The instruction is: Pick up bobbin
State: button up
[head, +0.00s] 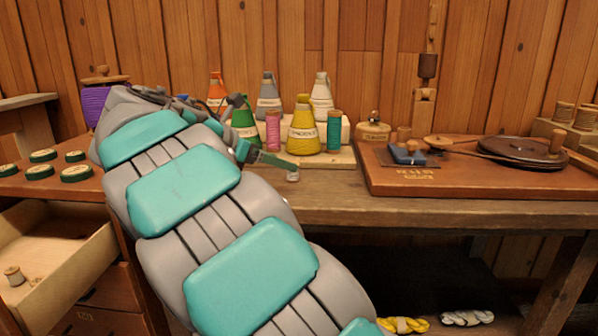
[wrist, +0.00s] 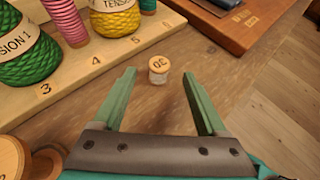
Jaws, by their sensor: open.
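A small bobbin (wrist: 158,70) with a pale wooden top marked with dark characters and a whitish body stands upright on the bench in the wrist view. My gripper (wrist: 160,74) is open, with one green finger to each side of the bobbin in that picture. Gaps show between the bobbin and both fingers, and nothing is held. I cannot tell how far the fingertips are above the bench. In the head view my arm hides much of the bench's left part, and my gripper (head: 272,160) is near the front of the cone rack.
A numbered wooden rack (wrist: 70,80) with yarn cones and thread spools stands close behind and left of my gripper. A wooden board (head: 470,187) with a dark disc lies to the right. Round wooden pieces (wrist: 12,158) sit at lower left.

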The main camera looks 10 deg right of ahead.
jog(key=x, duration=0.6)
jog(key=shift+a+f+b, duration=0.15)
jog(key=shift+b, duration=0.25)
jog(key=shift+c, duration=0.2)
grip_shut()
